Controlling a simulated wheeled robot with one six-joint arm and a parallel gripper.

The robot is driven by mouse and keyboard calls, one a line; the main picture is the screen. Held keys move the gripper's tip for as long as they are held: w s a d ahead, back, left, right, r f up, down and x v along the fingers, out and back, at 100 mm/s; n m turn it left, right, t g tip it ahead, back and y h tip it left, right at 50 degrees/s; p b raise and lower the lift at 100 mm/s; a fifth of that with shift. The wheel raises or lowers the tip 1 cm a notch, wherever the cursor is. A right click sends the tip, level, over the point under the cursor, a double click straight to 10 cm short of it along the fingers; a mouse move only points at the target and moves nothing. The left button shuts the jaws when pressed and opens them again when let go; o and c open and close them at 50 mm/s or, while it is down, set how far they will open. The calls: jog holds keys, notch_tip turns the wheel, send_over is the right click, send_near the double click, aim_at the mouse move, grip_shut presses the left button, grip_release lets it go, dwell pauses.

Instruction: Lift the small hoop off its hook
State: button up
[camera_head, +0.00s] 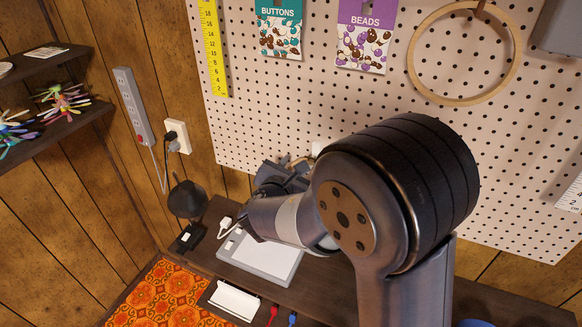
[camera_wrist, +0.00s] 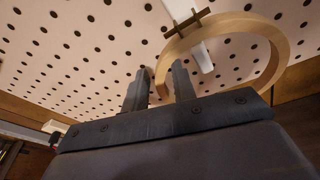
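The small hoop (camera_wrist: 275,38), a pale wooden ring, shows in the wrist view against the pegboard. Its top passes at a dark brown cross-shaped hook (camera_wrist: 188,23); whether it rests on the hook is unclear. My gripper (camera_wrist: 160,72) is at the hoop's left side, with one dark finger on each side of the rim. The gaps between fingers and rim look narrow, and I cannot tell whether they touch. In the head view my gripper (camera_head: 285,175) is low by the pegboard, and my arm hides most of the small hoop.
A larger wooden hoop (camera_head: 514,62) hangs at the upper right of the pegboard (camera_head: 290,105). Packets of buttons (camera_head: 279,32) and beads (camera_head: 365,40) and a yellow tape (camera_head: 212,45) hang there too. Below, a dark tabletop holds a grey-white tray (camera_head: 262,262) and a black lamp (camera_head: 187,200).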

grip_shut()
jog(key=shift+r, duration=0.15)
jog(key=shift+r+p, duration=0.7)
jog(key=shift+r, duration=0.3)
jog(key=shift+s, duration=0.1)
jog(key=s+a, duration=0.3)
jog(key=s, duration=0.6)
jog(key=shift+a+b, duration=0.2)
jog(key=shift+b, duration=0.2)
dwell(0.7)
jog(key=shift+s, duration=0.1)
